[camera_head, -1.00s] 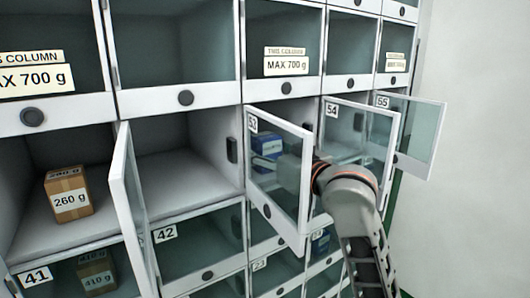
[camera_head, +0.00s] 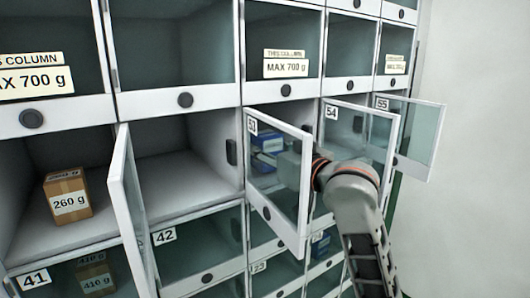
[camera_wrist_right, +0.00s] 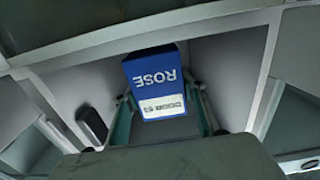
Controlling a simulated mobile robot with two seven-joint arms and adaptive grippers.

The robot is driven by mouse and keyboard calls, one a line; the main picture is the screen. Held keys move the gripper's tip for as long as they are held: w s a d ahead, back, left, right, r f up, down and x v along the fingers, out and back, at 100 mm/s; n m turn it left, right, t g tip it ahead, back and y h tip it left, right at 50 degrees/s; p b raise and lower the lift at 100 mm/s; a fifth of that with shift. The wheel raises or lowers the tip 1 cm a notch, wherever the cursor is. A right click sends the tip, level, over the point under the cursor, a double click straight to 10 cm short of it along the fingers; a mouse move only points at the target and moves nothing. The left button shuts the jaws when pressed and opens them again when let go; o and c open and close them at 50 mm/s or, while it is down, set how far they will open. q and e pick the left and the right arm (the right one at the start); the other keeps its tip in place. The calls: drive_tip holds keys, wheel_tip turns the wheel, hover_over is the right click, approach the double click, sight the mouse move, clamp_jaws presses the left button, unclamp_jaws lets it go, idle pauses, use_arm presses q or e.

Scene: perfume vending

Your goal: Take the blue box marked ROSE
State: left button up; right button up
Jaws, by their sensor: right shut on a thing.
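The blue box marked ROSE (camera_wrist_right: 153,75) is in an open compartment in the right wrist view, with its lettering upside down and a white label. It also shows in the head view (camera_head: 267,145), behind the glass of door 53 (camera_head: 283,205). My right gripper (camera_wrist_right: 160,98) is shut on the box, one finger on each side of it. In the head view my right gripper (camera_head: 288,160) is seen through the door glass, partly blurred by it. My left gripper is not in view.
Doors 54 (camera_head: 378,130) and 55 (camera_head: 418,135) stand open beside my right arm. Another door (camera_head: 130,205) is open at the left. A brown 260 g box (camera_head: 68,197) sits in the left compartment. The right wall (camera_head: 475,170) has free room before it.

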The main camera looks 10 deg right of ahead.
wheel_tip(320, 180, up, 6)
drive_tip(key=shift+f, duration=0.1)
use_arm(q)
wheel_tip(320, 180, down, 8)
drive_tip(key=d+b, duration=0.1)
drive_tip(key=b, duration=1)
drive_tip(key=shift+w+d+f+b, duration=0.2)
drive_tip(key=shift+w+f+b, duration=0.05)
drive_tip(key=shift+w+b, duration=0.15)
use_arm(e)
drive_tip(key=v, duration=1.9)
drive_tip(key=shift+s+d, duration=0.2)
drive_tip(key=shift+d, duration=0.1)
